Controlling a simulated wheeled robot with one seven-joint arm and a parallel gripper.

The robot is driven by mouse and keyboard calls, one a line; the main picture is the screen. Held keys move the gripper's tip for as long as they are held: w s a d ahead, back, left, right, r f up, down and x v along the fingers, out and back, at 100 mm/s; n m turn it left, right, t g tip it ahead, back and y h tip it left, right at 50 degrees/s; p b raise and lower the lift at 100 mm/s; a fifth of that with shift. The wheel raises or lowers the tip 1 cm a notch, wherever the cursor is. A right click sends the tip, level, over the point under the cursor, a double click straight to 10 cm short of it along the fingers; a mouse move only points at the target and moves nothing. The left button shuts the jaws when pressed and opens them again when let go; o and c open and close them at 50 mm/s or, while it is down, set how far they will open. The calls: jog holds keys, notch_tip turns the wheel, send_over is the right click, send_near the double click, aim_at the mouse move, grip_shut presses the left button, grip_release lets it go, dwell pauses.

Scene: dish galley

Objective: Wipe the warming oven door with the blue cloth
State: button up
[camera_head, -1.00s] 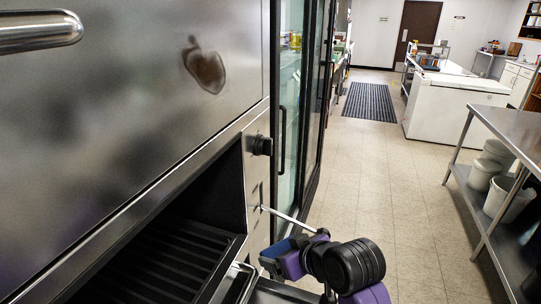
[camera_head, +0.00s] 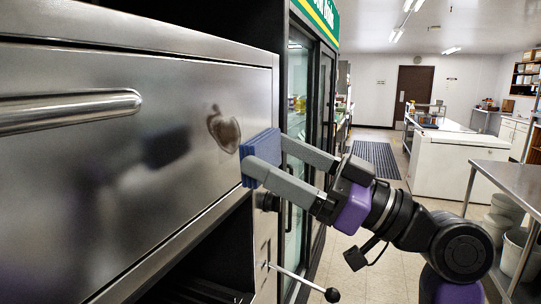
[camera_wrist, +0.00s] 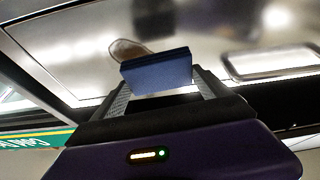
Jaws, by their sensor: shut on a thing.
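The warming oven door (camera_head: 90,75) is a shiny steel panel on the left with a long bar handle (camera_head: 70,108). A brown smear (camera_head: 223,130) marks the door near its right end; part of it also shows in the wrist view (camera_wrist: 125,48). My gripper (camera_head: 265,165) is shut on the folded blue cloth (camera_head: 259,150). The cloth is just right of and below the smear, close to the door; I cannot tell whether it touches. In the wrist view the cloth (camera_wrist: 156,73) hides part of the smear.
Below the door is a dark open compartment (camera_head: 215,255) with a black knob and a ball-ended lever (camera_head: 300,281) beside it. A glass-door fridge (camera_head: 298,110) stands to the right. A steel table (camera_head: 510,180) is at far right. Tiled floor lies open between.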

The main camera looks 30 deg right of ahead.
aim_at(207, 136)
jog(key=shift+s+a+r+y, duration=0.15)
jog(key=shift+s+r+y, duration=0.2)
jog(key=shift+r+y, duration=0.1)
jog(key=shift+a+r, duration=0.1)
jog(key=shift+a, duration=0.05)
jog(key=shift+w+a, duration=0.2)
jog(key=shift+w+a+p, duration=0.45)
jog(key=shift+w+a, duration=0.3)
jog(key=shift+w, duration=0.35)
jog(key=shift+w+a+p, duration=0.4)
jog(key=shift+w+a, duration=0.35)
jog(key=shift+w, duration=0.3)
jog(key=shift+w+a, duration=0.55)
jog(key=shift+w, duration=0.2)
